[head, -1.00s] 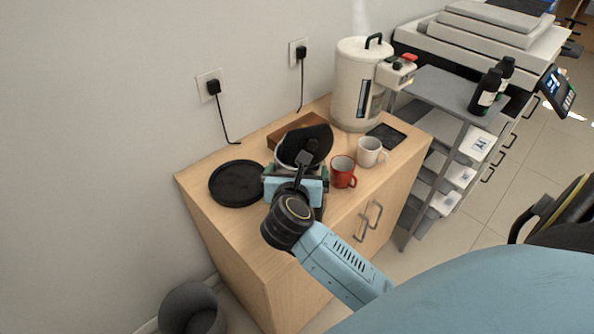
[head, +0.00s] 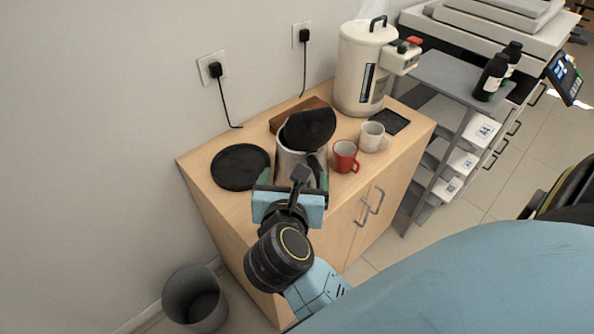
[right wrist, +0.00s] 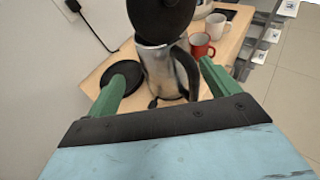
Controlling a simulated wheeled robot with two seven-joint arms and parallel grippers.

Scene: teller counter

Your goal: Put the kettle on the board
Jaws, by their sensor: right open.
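The kettle (head: 288,163) is a silver jug with its round black lid (head: 310,129) tipped up. It stands on the wooden cabinet top, and its dark handle faces the front right. In the right wrist view the kettle (right wrist: 160,72) is just beyond and between my green fingertips. My right gripper (head: 291,180) is open at the front of the kettle, and I see no grip on it. The brown wooden board (head: 287,117) lies behind the kettle, partly hidden by the lid. My left gripper is not in view.
A round black tray (head: 240,167) lies left of the kettle. A red mug (head: 343,157) and a white mug (head: 371,137) stand to its right. A large cream urn (head: 352,80) and a dark mat (head: 391,122) are at the back right. Two plugged cords hang on the wall.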

